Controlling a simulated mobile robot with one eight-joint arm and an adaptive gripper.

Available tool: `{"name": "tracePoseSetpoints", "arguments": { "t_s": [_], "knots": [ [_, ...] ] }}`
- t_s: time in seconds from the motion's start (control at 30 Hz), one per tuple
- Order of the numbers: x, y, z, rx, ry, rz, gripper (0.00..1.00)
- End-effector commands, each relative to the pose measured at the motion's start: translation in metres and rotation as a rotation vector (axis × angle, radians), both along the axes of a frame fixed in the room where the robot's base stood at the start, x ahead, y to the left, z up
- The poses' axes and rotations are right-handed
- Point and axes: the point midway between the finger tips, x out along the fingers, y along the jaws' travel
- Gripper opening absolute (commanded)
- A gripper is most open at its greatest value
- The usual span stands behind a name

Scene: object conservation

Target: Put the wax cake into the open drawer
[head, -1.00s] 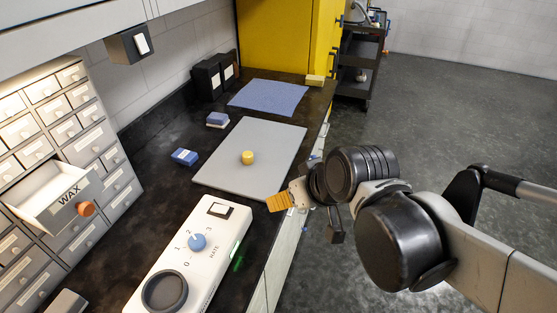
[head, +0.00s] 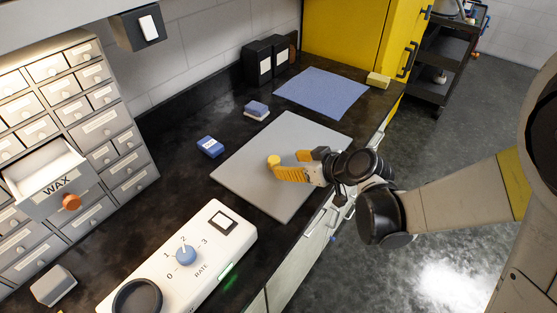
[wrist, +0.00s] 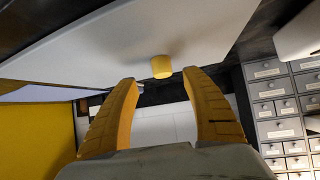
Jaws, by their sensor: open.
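The wax cake (head: 273,160) is a small yellow cylinder standing on a grey mat (head: 262,190) on the dark counter. My gripper (head: 287,164) is open and low over the mat, just right of the cake, with its yellow fingers pointing at it. In the wrist view the cake (wrist: 161,67) shows just beyond and between the open fingertips (wrist: 160,80), not gripped. The open drawer (head: 62,188), labelled WAX with an orange knob, sticks out from the grey cabinet at the left. Its visible inside looks empty.
A grey block (head: 53,286) sits near the cabinet. A black box hangs above.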

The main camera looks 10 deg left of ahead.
Motion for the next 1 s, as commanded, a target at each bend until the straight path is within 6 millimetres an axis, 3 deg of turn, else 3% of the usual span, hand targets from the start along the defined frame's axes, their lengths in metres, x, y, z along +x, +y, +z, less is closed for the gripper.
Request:
{"name": "tracePoseSetpoints", "arguments": {
  "t_s": [0.5,0.77,0.93,1.0],
  "knots": [
    [0.028,0.051,-0.034,-0.001,0.001,0.000,0.56],
    [0.031,0.056,-0.034,0.000,0.000,-0.003,0.56],
    [0.031,0.055,-0.034,0.001,0.001,-0.002,0.09],
    [0.031,0.055,-0.034,0.001,0.001,-0.002,0.08]
  ]
}}
